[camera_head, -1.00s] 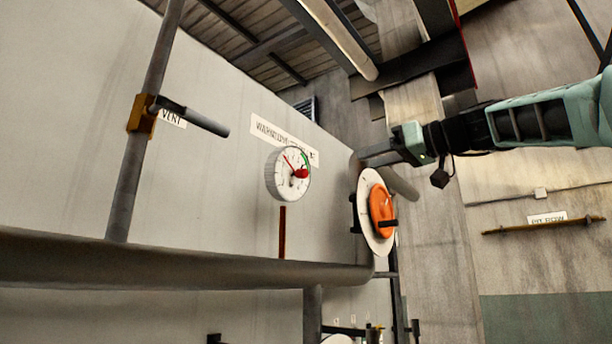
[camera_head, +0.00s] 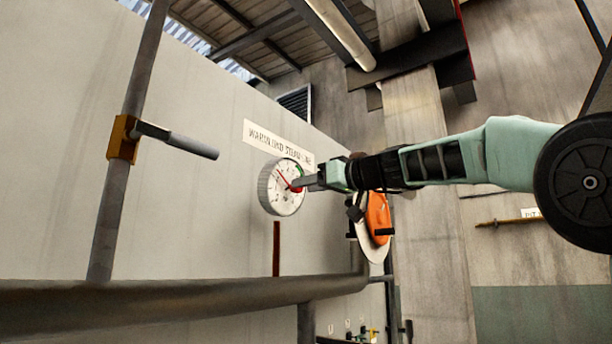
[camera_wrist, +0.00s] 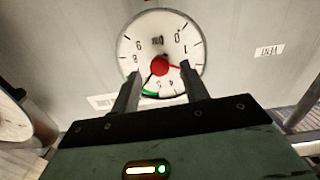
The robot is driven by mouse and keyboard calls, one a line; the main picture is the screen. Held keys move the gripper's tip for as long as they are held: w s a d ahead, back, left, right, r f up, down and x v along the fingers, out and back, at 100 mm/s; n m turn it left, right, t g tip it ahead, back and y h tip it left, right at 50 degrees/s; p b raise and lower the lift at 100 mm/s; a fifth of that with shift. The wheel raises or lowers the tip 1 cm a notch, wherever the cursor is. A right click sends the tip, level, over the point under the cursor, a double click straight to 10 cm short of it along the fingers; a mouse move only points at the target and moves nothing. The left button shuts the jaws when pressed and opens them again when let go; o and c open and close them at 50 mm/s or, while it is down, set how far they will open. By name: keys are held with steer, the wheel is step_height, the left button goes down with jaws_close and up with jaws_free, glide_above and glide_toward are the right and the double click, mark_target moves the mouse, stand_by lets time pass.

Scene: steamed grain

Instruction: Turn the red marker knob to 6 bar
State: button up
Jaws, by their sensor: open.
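The round white gauge (camera_head: 280,195) is mounted on the pale wall, with dark numerals, a red needle and a green band. The red marker knob (camera_head: 296,188) sits at the middle of its face, partly hidden by my gripper (camera_head: 306,183). In the wrist view the gauge face (camera_wrist: 133,58) appears upside down, with the red knob (camera_wrist: 159,67) at its centre and a red pointer reaching right from it. My gripper (camera_wrist: 160,68) is open, one finger on each side of the knob with gaps beside it. I cannot tell how deep the fingertips reach.
A yellow-collared pipe with a grey lever (camera_head: 178,140) is to the left. A thick horizontal pipe (camera_head: 180,300) runs below. A VENT label (camera_wrist: 269,50) shows in the wrist view.

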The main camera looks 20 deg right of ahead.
steer(key=shift+w+a, duration=0.45)
steer(key=shift+w, duration=0.1)
jaws_close()
steer(key=shift+f, duration=0.1)
